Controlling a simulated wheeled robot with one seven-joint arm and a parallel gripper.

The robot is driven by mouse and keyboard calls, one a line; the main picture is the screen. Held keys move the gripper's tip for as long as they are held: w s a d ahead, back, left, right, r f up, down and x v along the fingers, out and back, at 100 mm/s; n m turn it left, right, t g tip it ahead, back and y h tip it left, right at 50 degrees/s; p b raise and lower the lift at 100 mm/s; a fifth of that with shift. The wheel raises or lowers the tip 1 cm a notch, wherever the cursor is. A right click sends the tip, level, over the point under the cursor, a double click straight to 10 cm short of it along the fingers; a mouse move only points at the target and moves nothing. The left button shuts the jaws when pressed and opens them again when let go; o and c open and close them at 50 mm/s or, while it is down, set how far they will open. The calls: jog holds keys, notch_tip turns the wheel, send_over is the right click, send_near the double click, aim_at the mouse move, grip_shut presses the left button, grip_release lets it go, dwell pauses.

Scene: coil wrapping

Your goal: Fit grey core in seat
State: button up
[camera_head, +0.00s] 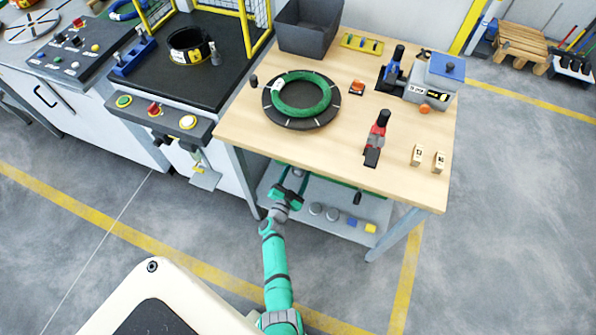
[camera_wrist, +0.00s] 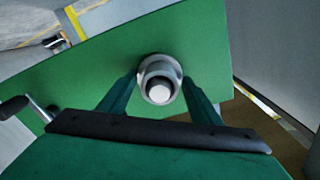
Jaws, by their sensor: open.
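In the wrist view a grey round collar (camera_wrist: 148,72) sits on a green panel (camera_wrist: 90,75), with a pale, dark-rimmed round end (camera_wrist: 158,90) inside it. I take these for the seat and the grey core, but cannot tell for sure. My gripper (camera_wrist: 160,80) is open, its two green fingers on either side of the collar, apart from it as far as I can see. In the head view my gripper (camera_head: 291,182) is low at the front edge of the wooden table, by the green panel under the tabletop; the collar is hidden there.
The wooden table (camera_head: 330,150) overhangs a lower shelf (camera_head: 290,235) with grey round pieces (camera_head: 316,208) and blue and yellow blocks (camera_head: 370,228). A green coil (camera_head: 322,103), a red-handled tool (camera_head: 376,138) and a grey bin (camera_head: 310,28) are on top. The floor in front is clear.

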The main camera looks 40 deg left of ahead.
jog(key=v, duration=1)
jog(key=shift+s, duration=0.3)
jog(key=shift+d, duration=0.1)
jog(key=s+d+r+n, duration=0.1)
jog(key=s+d+r, duration=0.35)
jog(key=d, duration=0.45)
jog(key=s+d+r, duration=0.4)
jog(key=s+d, duration=0.2)
jog(key=d, duration=0.4)
jog(key=s+d+r+n+g+h, duration=0.1)
jog(key=s+d+r+h, duration=0.1)
jog(key=s+d+r, duration=0.4)
jog(key=s+d+r+g+h, duration=0.1)
jog(key=s+d+r, duration=0.5)
jog(key=r, duration=0.6)
jog(key=s+h, duration=0.1)
jog(key=s, duration=0.1)
jog(key=shift+s+r+n, duration=0.3)
jog(key=shift+r+n, duration=0.05)
jog(key=shift+n, duration=0.05)
